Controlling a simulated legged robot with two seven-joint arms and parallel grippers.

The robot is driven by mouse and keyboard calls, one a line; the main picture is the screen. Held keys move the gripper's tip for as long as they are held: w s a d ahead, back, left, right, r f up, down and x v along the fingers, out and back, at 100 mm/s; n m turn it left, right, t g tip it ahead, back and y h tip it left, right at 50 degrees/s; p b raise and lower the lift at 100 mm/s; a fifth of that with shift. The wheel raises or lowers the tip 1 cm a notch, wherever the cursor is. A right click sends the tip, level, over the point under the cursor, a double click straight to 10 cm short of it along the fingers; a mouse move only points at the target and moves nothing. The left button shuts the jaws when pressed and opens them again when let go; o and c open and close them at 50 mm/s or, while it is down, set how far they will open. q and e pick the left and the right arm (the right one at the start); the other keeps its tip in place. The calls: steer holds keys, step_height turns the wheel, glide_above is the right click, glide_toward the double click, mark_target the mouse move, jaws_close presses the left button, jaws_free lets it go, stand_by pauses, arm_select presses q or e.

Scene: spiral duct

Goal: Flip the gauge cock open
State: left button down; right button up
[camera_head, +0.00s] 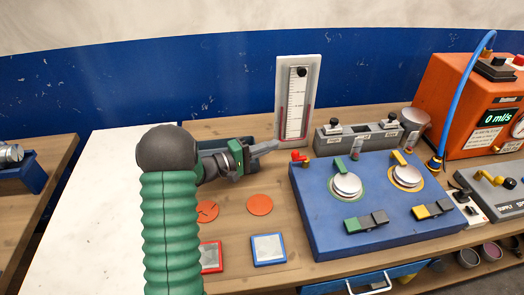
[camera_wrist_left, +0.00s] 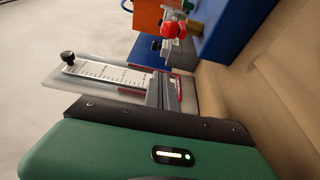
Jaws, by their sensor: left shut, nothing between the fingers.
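The gauge cock appears to be the small red valve (camera_head: 299,158) at the back left corner of the blue box (camera_head: 330,215). In the left wrist view the red cock (camera_wrist_left: 174,29) shows near the top, beside the blue box. Its handle is small, and I cannot tell whether it is open or closed. The upright gauge (camera_head: 297,98), with a white scale, stands behind it; it also shows in the wrist view (camera_wrist_left: 108,75). My left gripper (camera_head: 272,147) is shut and empty, just left of the cock and apart from it. My right gripper is out of view.
The blue box carries two round silver discs (camera_head: 346,186) and two switches (camera_head: 366,222). A grey block (camera_head: 358,136) stands behind it, and an orange meter (camera_head: 480,105) with a blue hose stands right. Orange discs (camera_head: 260,205) and square tiles (camera_head: 268,249) lie on the wooden table.

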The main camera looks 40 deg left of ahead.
mark_target(301, 159)
arm_select(q)
steer(key=d, duration=0.2)
steer(key=w+d, duration=0.1)
steer(key=d, duration=0.2)
steer(key=shift+w+r, duration=0.15)
